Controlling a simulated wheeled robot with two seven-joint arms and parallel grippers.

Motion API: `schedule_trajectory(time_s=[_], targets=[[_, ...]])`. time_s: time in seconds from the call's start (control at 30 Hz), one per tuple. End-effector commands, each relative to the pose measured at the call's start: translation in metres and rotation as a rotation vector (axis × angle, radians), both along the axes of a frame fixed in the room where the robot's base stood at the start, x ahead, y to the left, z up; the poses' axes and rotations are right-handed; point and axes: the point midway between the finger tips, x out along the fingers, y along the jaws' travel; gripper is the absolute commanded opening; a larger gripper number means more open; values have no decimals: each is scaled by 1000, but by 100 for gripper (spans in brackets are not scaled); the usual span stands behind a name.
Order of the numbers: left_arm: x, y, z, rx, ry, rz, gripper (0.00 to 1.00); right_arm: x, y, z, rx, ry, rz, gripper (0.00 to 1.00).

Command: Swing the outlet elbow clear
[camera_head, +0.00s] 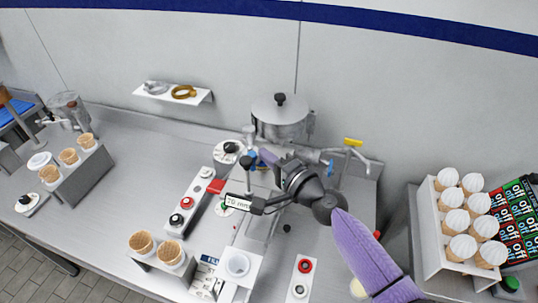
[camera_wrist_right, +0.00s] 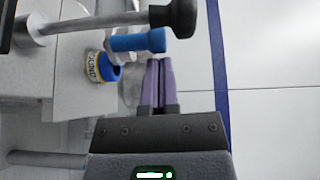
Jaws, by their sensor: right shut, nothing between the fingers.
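A steel hopper machine (camera_head: 281,118) stands against the back wall. At its front left a black-knobbed lever (camera_head: 247,162) and a short blue part show close together. In the right wrist view the black knob (camera_wrist_right: 178,18) and the blue cylinder (camera_wrist_right: 140,40) lie just ahead of the fingertips. I cannot tell for sure which part is the outlet elbow. My right gripper (camera_head: 267,157) is shut and empty, its purple fingers together beside the blue part. They also show in the right wrist view (camera_wrist_right: 158,65), close to the blue cylinder; contact is unclear. My left gripper is out of view.
A 70 mm label (camera_head: 237,202) and a red piece (camera_head: 216,186) sit left of my right arm. A yellow-handled pipe (camera_head: 353,142) stands right of the hopper. Cone holders (camera_head: 78,180) stand at left; a rack of filled cones (camera_head: 430,240) is at right.

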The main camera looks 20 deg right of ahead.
Motion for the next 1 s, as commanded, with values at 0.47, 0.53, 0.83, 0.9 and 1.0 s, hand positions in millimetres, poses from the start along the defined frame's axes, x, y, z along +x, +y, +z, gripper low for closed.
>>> schedule_trajectory(time_s=[0.47,0.53,0.83,0.9,1.0], targets=[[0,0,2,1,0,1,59,-2,15,0,0,0,0,0],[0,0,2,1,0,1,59,-8,12,0,0,1,-1,0],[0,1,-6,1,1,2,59,-65,-13,-2,-2,2,1,0],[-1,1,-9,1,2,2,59,-75,-18,-2,-2,0,1,0],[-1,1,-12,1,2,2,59,-86,-22,-1,-1,0,0,0]])
